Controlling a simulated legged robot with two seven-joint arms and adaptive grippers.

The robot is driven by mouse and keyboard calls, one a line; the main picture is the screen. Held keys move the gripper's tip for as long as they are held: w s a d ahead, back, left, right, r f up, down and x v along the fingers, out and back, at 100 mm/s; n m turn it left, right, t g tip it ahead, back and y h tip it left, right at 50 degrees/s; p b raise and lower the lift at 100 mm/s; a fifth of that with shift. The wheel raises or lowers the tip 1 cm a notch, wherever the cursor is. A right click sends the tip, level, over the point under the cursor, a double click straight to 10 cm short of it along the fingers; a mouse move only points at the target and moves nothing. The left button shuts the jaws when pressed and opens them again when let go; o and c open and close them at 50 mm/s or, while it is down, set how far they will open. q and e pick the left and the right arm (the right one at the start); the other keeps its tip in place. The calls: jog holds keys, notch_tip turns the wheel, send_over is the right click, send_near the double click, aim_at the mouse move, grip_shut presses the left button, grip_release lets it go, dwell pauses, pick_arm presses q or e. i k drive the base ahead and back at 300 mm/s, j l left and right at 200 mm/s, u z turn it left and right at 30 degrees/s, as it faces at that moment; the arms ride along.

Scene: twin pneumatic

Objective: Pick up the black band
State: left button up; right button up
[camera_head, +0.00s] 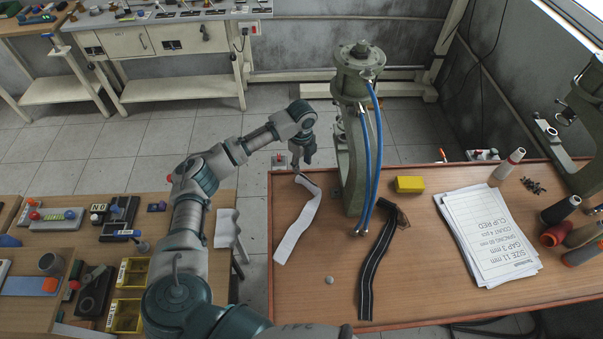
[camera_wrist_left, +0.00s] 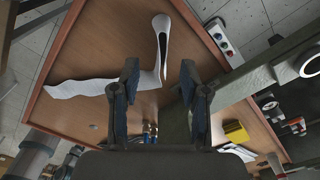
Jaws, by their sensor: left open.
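The black band (camera_head: 378,262), dark with pale lengthwise lines, lies on the wooden table (camera_head: 450,290) right of the green press. Its far end is near a small brown translucent piece (camera_head: 403,218). I cannot make out the black band in the left wrist view. My left gripper (camera_head: 303,158) is open and empty, fingers down near the table's far left edge, left of the press and well away from the black band. In the left wrist view its spread fingers (camera_wrist_left: 158,85) are by a white band (camera_wrist_left: 85,87), with no clear contact. My right gripper is not in view.
The green press (camera_head: 355,120) with blue hoses (camera_head: 371,150) stands between my left gripper and the black band. The white band (camera_head: 298,232) lies left of it. A yellow block (camera_head: 409,184), printed sheets (camera_head: 488,235) and several spools (camera_head: 560,208) are to the right.

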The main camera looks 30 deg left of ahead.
aim_at(371, 264)
jog(key=k+l, duration=0.75)
jog(key=k, duration=0.15)
jog(key=k+l, duration=0.7)
jog(key=k, duration=0.15)
